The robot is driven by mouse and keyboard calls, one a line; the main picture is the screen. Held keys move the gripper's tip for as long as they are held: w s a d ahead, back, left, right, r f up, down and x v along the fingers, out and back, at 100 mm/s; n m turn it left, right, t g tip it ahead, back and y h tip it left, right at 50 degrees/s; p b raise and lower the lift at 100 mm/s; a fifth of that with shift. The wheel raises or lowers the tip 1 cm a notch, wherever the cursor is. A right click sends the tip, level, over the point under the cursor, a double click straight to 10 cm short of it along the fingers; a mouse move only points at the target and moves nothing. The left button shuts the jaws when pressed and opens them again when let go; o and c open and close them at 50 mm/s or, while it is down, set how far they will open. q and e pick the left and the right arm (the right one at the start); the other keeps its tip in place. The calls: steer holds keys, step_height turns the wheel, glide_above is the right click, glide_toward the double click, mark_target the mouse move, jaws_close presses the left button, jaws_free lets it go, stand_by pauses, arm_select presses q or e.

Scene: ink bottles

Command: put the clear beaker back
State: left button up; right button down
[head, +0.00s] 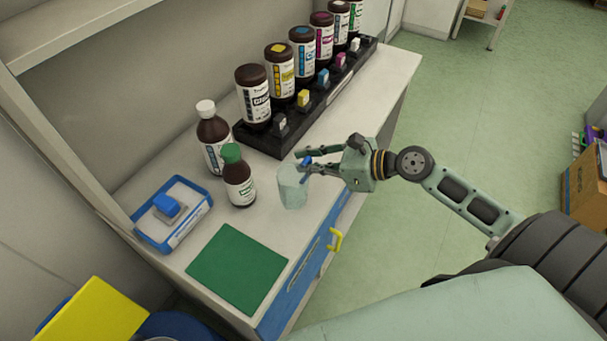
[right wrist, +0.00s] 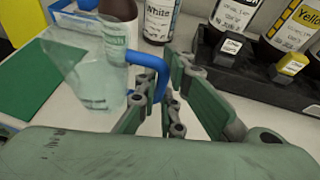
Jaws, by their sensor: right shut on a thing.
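The clear beaker (head: 292,188) has a blue handle and stands out in front of the green-capped brown bottle (head: 238,178). My right gripper (head: 305,162) is shut on the beaker's blue handle, reaching in from the right. In the right wrist view the beaker (right wrist: 88,75) shows at the left, with its blue handle (right wrist: 152,64) at the fingers. It looks empty, and I cannot tell whether its base touches the counter. A bare green mat (head: 237,267) lies at the counter's near end. My left gripper is not in view.
A white-capped brown bottle (head: 213,137) stands behind the green-capped one. A black rack (head: 277,143) holds several ink bottles along the wall. A blue-edged tray (head: 148,233) with a blue-topped item lies left of the mat.

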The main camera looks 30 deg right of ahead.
mark_target(303, 175)
steer(key=shift+w+a+f, duration=0.3)
steer(key=shift+w+f, duration=0.1)
steer(key=shift+w, duration=0.3)
steer(key=shift+f+b, duration=0.4)
steer(key=shift+f, duration=1.7)
steer(key=shift+f, duration=0.15)
steer(key=c, duration=1.9)
jaws_free()
steer(key=shift+o, duration=0.2)
steer(key=shift+r, duration=0.2)
steer(key=v, duration=1.2)
